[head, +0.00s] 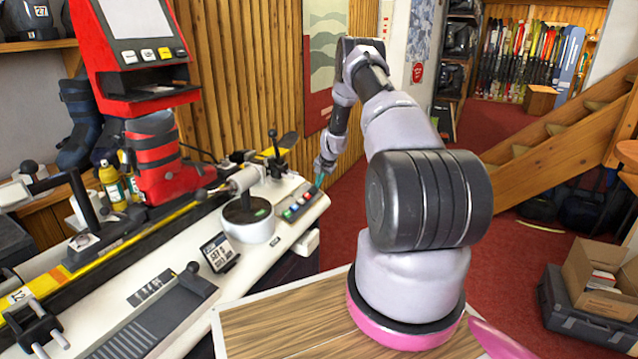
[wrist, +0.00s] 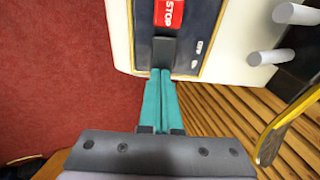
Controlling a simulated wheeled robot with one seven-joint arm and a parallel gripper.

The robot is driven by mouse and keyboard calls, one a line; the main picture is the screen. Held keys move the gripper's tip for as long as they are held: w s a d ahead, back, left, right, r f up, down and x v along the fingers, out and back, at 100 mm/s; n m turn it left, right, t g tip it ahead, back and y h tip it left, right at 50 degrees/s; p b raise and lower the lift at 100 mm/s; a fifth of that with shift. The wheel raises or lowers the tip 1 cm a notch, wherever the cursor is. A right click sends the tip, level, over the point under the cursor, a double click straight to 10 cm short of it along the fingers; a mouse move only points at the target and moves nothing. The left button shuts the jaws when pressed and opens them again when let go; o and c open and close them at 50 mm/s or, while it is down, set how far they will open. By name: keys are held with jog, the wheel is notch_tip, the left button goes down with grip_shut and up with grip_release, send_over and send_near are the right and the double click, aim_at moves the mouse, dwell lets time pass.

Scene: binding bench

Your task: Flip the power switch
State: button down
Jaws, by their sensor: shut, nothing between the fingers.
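The power switch (wrist: 163,50) looks like a dark grey block on a dark control panel (wrist: 203,28), just below a red STOP label (wrist: 171,10) in the wrist view. Small white marks, apparently lettering, are beside it. My gripper (wrist: 161,74) has teal fingers, closed together and empty. Its tips are at the near edge of the switch; I cannot tell whether they touch it. In the head view my gripper (head: 320,183) is over the right end of the bench, beside the panel (head: 292,214) with its coloured buttons. The switch is too small to make out there.
A red machine (head: 135,50) stands behind. Red carpet lies open right of the bench.

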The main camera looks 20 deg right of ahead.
jog(key=shift+f, duration=0.25)
jog(key=shift+w+d+f, duration=0.1)
jog(key=shift+w, duration=0.15)
jog(key=shift+s, duration=0.1)
jog(key=shift+s+a+r, duration=0.25)
jog(key=shift+s+a, duration=0.25)
jog(key=shift+a, duration=0.1)
jog(key=s+d+r, duration=0.1)
jog(key=d+r, duration=0.1)
jog(key=r, duration=0.4)
jog(key=s+d+r, duration=0.1)
jog(key=d+r, duration=0.2)
jog(key=r, duration=0.3)
jog(key=shift+s+r, duration=0.3)
jog(key=shift+r, duration=0.1)
jog(key=shift+d, duration=0.1)
